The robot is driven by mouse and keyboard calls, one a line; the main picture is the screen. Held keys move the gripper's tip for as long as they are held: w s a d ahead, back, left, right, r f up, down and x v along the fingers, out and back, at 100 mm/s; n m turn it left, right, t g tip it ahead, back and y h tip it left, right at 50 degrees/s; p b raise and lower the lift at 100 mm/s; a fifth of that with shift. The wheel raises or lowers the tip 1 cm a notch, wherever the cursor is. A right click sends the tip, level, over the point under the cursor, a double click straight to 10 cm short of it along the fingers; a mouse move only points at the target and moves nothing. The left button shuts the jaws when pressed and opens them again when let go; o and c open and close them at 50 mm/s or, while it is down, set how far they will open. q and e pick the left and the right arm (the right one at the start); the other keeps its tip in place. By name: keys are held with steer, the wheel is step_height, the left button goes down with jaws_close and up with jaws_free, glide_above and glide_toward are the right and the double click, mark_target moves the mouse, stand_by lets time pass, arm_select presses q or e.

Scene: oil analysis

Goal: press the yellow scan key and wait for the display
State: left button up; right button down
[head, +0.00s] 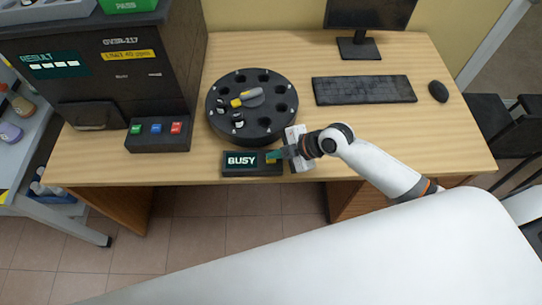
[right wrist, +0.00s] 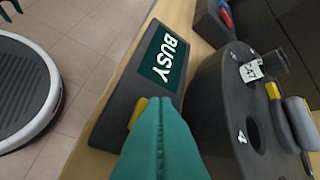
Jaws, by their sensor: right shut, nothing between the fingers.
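A small black scan box (head: 228,169) lies near the front edge of the table, and its display (head: 242,160) reads BUSY. The same display (right wrist: 164,58) reads BUSY in the right wrist view. The yellow scan key (head: 271,158) sits at the right end of the box. In the right wrist view the yellow key (right wrist: 137,112) is partly hidden behind my fingers. My right gripper (head: 274,155) is shut and empty, with its green fingertips (right wrist: 160,130) at the key. I cannot tell whether they touch it.
A black round carousel (head: 252,135) with holes and a few vials stands behind the box. A dark analyser (head: 110,75) with a RESULT panel and coloured buttons (head: 156,128) is at left. A keyboard (head: 364,90), mouse (head: 438,91) and monitor (head: 360,45) are behind right.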

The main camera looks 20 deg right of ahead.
steer(key=shift+f, duration=0.2)
steer(key=shift+r, duration=0.15)
steer(key=shift+r+p, duration=0.7)
steer(key=shift+r, duration=0.1)
step_height(320, 180, up, 5)
steer(key=p, duration=0.4)
steer(key=shift+r, duration=0.1)
steer(key=shift+s, duration=0.1)
stand_by(0.7)
